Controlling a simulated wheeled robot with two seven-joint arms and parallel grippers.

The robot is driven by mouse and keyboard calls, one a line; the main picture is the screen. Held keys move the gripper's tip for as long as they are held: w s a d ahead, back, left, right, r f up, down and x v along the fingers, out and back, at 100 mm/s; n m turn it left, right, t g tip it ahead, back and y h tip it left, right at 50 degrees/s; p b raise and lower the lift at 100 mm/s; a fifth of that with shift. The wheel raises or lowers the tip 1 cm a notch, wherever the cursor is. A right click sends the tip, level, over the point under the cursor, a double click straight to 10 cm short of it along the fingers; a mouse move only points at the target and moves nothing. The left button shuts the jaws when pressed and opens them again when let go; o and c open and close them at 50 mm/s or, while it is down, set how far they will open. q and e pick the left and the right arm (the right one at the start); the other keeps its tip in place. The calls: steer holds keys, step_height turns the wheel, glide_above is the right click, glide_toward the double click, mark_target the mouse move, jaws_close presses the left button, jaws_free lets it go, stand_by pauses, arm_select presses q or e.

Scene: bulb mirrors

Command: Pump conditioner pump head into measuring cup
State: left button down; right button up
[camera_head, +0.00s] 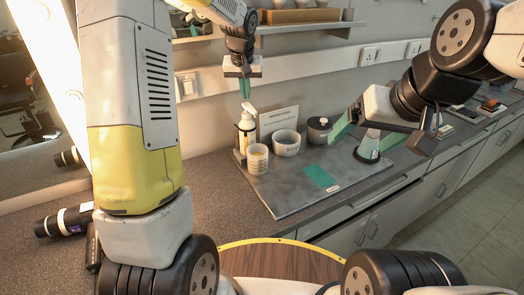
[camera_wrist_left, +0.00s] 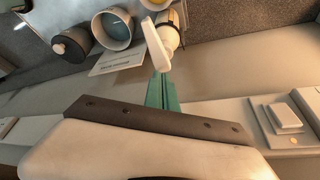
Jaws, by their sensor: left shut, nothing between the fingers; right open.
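The conditioner bottle (camera_head: 246,135) stands upright on the grey tray with its white pump head (camera_head: 249,110) on top. The pump head also shows close up in the left wrist view (camera_wrist_left: 157,46). The measuring cup (camera_head: 257,160), pale and see-through, stands just in front of the bottle, below the spout. My left gripper (camera_head: 245,96) is shut and empty, its green fingers pointing down just above the pump head. In the wrist view its fingertips (camera_wrist_left: 162,77) appear beside the pump head; contact cannot be told. My right gripper (camera_head: 362,143) is open at the tray's right side.
A bowl marked SOAK (camera_head: 287,144), a dark-lidded pot (camera_head: 318,130) and a card (camera_head: 279,119) stand on the grey tray (camera_head: 285,190). A green mat (camera_head: 320,176) lies at front. A shelf (camera_head: 300,29) hangs above.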

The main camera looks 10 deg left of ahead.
stand_by(0.3)
arm_select(q)
steer(key=shift+r, duration=3)
steer(key=s+a+r+h, duration=0.1)
steer(key=s+r, duration=0.1)
steer(key=s, duration=0.7)
steer(key=s+r, duration=0.3)
steer(key=s, duration=0.5)
steer(key=s+f, duration=0.2)
steer(key=s, duration=0.6)
steer(key=s+f+m+t+h, duration=0.1)
steer(key=s+f, duration=0.1)
steer(key=s, duration=0.7)
steer(key=shift+s+d+f+t+h, duration=0.2)
steer(key=shift+d+f+t+h, duration=0.05)
steer(key=shift+f+t+h, duration=0.1)
